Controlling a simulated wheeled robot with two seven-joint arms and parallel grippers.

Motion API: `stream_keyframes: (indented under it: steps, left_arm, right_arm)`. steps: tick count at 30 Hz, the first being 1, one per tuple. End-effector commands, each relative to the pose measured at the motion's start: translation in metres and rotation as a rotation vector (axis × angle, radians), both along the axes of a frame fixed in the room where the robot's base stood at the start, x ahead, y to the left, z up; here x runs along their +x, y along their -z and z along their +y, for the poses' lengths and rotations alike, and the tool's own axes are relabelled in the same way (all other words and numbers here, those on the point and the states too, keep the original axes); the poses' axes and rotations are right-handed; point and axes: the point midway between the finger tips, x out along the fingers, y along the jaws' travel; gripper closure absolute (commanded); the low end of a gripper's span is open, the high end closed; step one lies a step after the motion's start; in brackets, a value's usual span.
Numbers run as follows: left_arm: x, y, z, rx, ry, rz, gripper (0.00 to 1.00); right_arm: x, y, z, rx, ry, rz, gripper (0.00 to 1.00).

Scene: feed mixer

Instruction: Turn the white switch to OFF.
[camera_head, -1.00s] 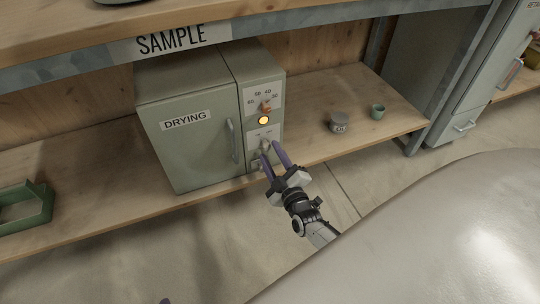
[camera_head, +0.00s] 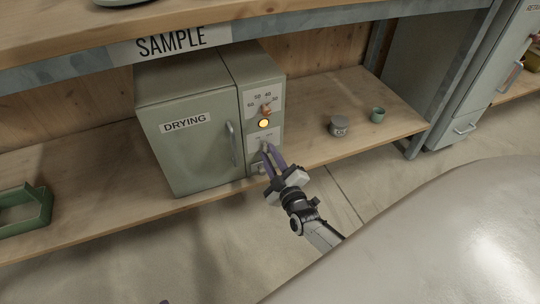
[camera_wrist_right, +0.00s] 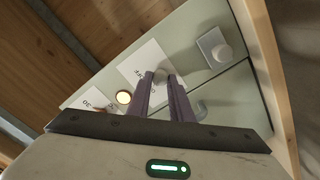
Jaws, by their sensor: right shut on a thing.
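The grey-green DRYING oven (camera_head: 190,150) stands on the lower shelf. Its right-hand panel has a dial with an orange knob (camera_head: 266,109), a lit yellow lamp (camera_head: 264,124) and, below, a white label with the white switch (camera_head: 265,146). My right gripper (camera_head: 267,152) is at this switch with its purple fingers close together, shut on it. In the right wrist view the fingertips (camera_wrist_right: 160,76) meet over the label, whose OFF print shows beside them; they mostly hide the switch. The lit lamp (camera_wrist_right: 123,97) shows there too.
A square grey knob (camera_wrist_right: 213,46) sits on the panel near the fingers. The oven door handle (camera_head: 231,142) is left of the panel. A green tray (camera_head: 42,211) lies far left.

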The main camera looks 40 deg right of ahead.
Motion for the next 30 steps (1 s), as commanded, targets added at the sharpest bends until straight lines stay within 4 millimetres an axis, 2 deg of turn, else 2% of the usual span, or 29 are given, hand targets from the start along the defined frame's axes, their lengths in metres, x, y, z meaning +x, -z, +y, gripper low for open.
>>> stream_keyframes:
  steps: [8, 30]
  left_arm:
    - [-0.0006, 0.0003, 0.0009, 0.006, 0.0, 0.003, 0.69]
    - [-0.0021, 0.0051, 0.0016, 0.011, 0.001, 0.013, 0.69]
  right_arm:
    - [-0.0004, -0.0001, 0.0001, 0.16, -0.001, -0.038, 1.0]
    - [-0.001, 0.0003, -0.0014, 0.799, -0.001, -0.191, 1.0]
